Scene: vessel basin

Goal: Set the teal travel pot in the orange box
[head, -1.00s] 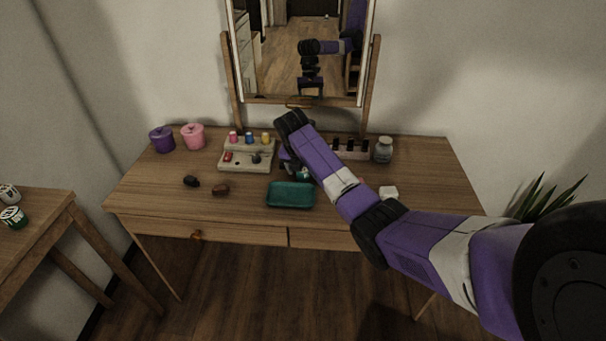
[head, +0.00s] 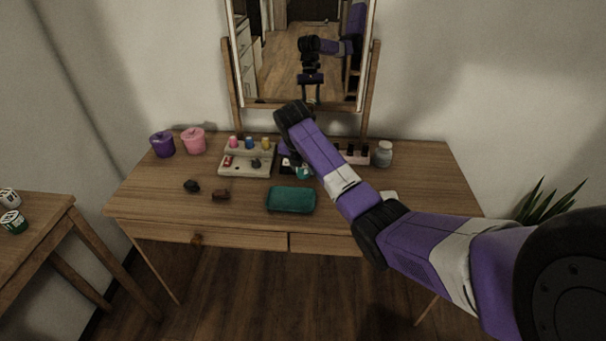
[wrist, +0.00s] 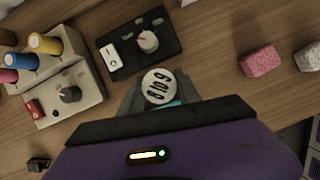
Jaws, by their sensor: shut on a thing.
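The teal travel pot (wrist: 160,87) shows in the wrist view as a round white lid with dark marks, with a strip of teal under it. My gripper (wrist: 158,94) is shut on it, its fingers on either side. In the head view a bit of the teal pot (head: 303,172) shows beside my purple arm, over the dresser behind the teal tray; my arm hides most of the gripper. I cannot tell the pot's height above the top. I see no orange box in either view.
The teal tray (head: 290,211) lies near the dresser's front edge. A pale stand (head: 236,168) with bottles and a black panel (wrist: 122,61) with a knob are near my gripper. A pink block (wrist: 262,61), purple pot (head: 162,145), pink pot (head: 193,141) and mirror (head: 308,80) surround the space.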

